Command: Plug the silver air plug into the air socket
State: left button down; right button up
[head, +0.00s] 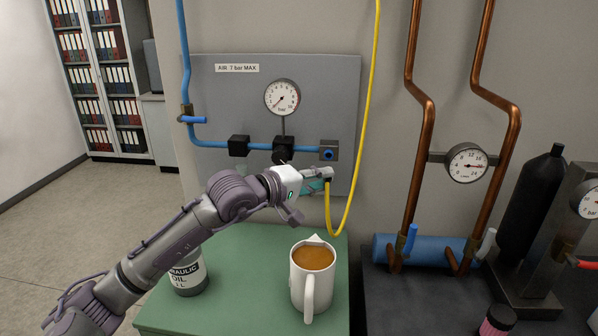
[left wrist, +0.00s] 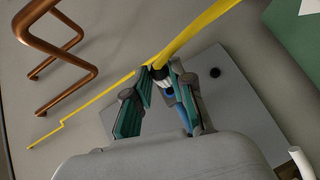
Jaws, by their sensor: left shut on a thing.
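The air socket (head: 328,151) is a square metal block with a blue ring, at the right end of the blue pipe on the grey panel. My left gripper (head: 318,183) is just below it, with teal finger pads. In the left wrist view the gripper (left wrist: 160,98) is shut on the air plug (left wrist: 160,74) at the end of the yellow hose (head: 353,185). The plug is apart from the socket in the head view. My right gripper is not in view.
The panel (head: 230,90) carries a gauge (head: 282,97) and a blue-handled valve (head: 192,119). A mug of brown liquid (head: 312,275) and an oil can (head: 187,275) stand on the green table (head: 225,300) below. Copper pipes (head: 420,95) run at the right.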

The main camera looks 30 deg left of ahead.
pick_arm(q)
jog(key=shift+w+a+r+p, duration=0.1)
jog(key=shift+w+a+p, duration=0.25)
jog(key=shift+w, duration=0.4)
jog(key=shift+w+a+r+p, duration=0.1)
jog(key=shift+w+a+p, duration=0.25)
jog(key=shift+w, duration=0.4)
jog(key=shift+w+a+p, duration=0.3)
jog(key=shift+w+a, duration=0.1)
jog(key=shift+w, duration=0.35)
jog(key=c, duration=1.6)
grip_release()
grip_shut()
jog(key=shift+a+b, duration=0.1)
jog(key=shift+b, duration=0.4)
